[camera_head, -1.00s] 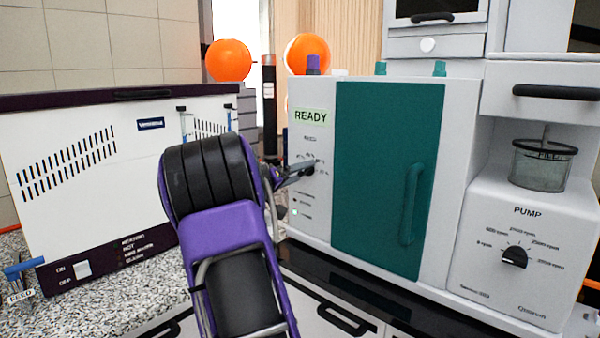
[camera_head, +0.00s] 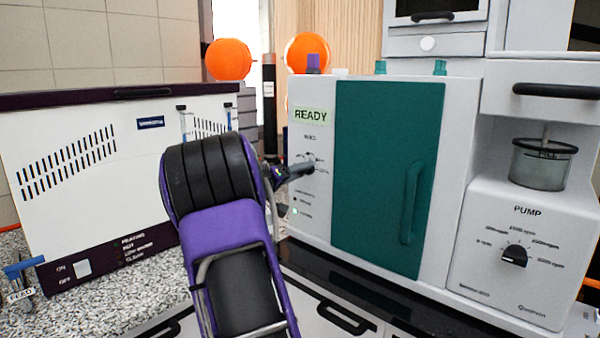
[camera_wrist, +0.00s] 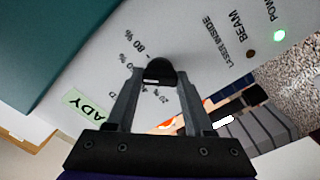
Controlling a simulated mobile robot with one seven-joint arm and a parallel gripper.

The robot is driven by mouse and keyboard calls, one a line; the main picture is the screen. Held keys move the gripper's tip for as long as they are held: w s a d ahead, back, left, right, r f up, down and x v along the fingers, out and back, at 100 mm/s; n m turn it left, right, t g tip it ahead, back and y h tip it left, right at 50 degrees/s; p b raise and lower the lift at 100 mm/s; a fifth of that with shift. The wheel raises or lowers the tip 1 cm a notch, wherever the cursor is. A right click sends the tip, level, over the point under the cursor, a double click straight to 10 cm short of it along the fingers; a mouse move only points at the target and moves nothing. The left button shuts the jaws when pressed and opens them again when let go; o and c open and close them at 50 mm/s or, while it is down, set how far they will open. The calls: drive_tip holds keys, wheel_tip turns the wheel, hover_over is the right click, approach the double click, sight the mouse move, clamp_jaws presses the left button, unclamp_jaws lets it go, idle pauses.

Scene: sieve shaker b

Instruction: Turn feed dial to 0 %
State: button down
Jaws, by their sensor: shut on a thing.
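The feed dial (camera_wrist: 159,70) is a small black knob on the pale front panel of the machine with the READY display. In the wrist view it sits between the tips of my gripper (camera_wrist: 159,84), which is shut on it. Percent marks such as 80 % and 20 % are printed around it. A short white mark shows on the knob, but I cannot tell exactly which value it points to. In the head view my gripper (camera_head: 308,167) reaches the panel from the left and hides most of the dial.
The machine's teal door (camera_head: 385,180) with its handle is right of the panel. A pump unit with its own black dial (camera_head: 515,255) stands farther right. A white slotted unit (camera_head: 90,190) stands at the left. Small indicator lights, one lit green (camera_wrist: 279,35), are on the panel.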

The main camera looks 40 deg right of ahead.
drive_tip(key=shift+n, duration=0.3)
drive_tip(key=shift+n+p, duration=4.75)
drive_tip(key=shift+n, duration=8.35)
drive_tip(key=shift+c, duration=1.4)
unclamp_jaws()
